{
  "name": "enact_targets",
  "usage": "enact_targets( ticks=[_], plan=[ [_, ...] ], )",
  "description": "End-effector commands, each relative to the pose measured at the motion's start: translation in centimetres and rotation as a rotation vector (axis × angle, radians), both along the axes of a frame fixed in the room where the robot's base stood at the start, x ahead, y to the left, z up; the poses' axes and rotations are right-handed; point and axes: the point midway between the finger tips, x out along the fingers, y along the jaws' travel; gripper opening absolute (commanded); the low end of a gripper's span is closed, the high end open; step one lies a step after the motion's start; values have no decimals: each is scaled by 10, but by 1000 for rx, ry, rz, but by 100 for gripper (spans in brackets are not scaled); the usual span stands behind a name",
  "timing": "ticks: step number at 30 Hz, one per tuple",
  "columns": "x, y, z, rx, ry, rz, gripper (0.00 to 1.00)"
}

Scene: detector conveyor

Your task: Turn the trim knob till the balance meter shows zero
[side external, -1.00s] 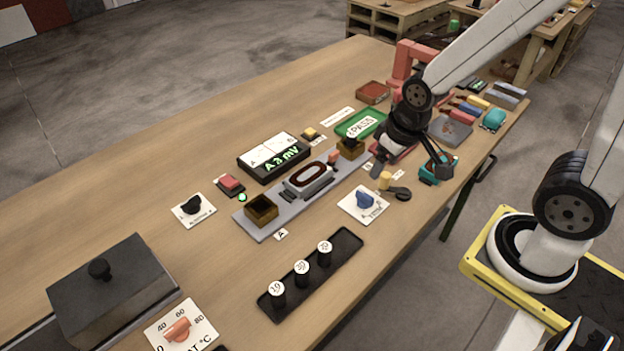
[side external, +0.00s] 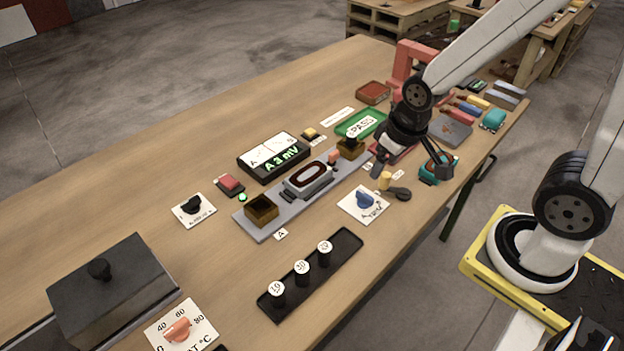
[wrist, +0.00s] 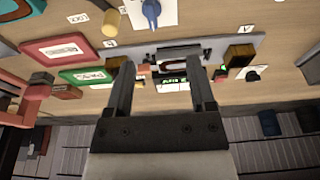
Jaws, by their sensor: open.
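The trim knob (side external: 364,201) is blue and sits on a white plate near the front of the bench; in the wrist view the blue knob (wrist: 152,12) is at the top edge. The balance meter (side external: 273,157) is a black box with a white dial face and a green readout that appears to show "A 3 mV". Its needle position is too small to read. In the wrist view the meter (wrist: 172,84) shows partly between my fingers. My gripper (side external: 412,165) is open and empty, above the bench to the right of the knob, apart from it.
A grey rail (side external: 262,229) with brown blocks and a central device lies between knob and meter. A black tray (side external: 345,250) with several numbered weights is in front. A yellow cylinder (side external: 385,180) and a dark round-ended item (side external: 400,194) stand close to the knob.

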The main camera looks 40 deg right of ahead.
Motion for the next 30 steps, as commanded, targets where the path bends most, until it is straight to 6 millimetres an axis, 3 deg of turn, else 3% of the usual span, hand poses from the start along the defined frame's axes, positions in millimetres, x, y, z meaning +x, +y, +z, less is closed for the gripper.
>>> enact_targets(
  ticks=[5, 7, 17, 30],
  plan=[
    [0, 0, 0, 0, 0, 0, 71],
    [0, 0, 0, 0, 0, 0, 57],
    [12, -3, -11, -2, 57, 0, 57],
    [41, -14, -49, -1, 215, 0, 57]
  ],
)
